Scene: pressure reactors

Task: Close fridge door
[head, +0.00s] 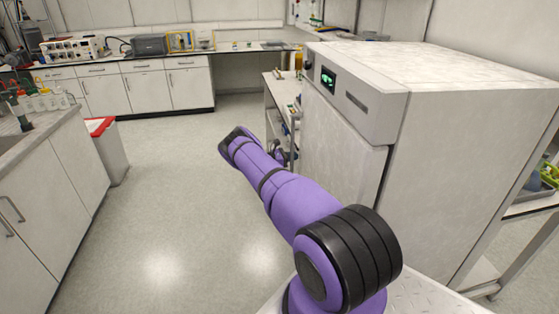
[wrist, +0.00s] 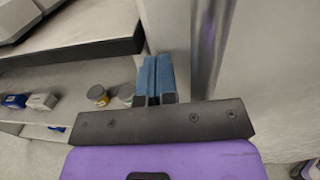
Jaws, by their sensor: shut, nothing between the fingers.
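The fridge (head: 470,105) is a large pale cabinet at the right of the head view, with a green display on its upper front panel. The fridge door (head: 340,150) is the pale front below that panel; I cannot tell how far it stands from the body. My purple arm crosses in front of it. My gripper's blue fingers (wrist: 156,82) are shut and empty in the wrist view. They are beside a pale upright surface with a shiny vertical strip, probably part of the fridge; contact is unclear. In the head view the fingertips are mostly hidden by my arm.
A shelved cart (head: 276,95) with small items stands beyond the fridge. A counter (head: 45,165) and a red-lidded bin (head: 108,150) stand at the left. The floor between is clear.

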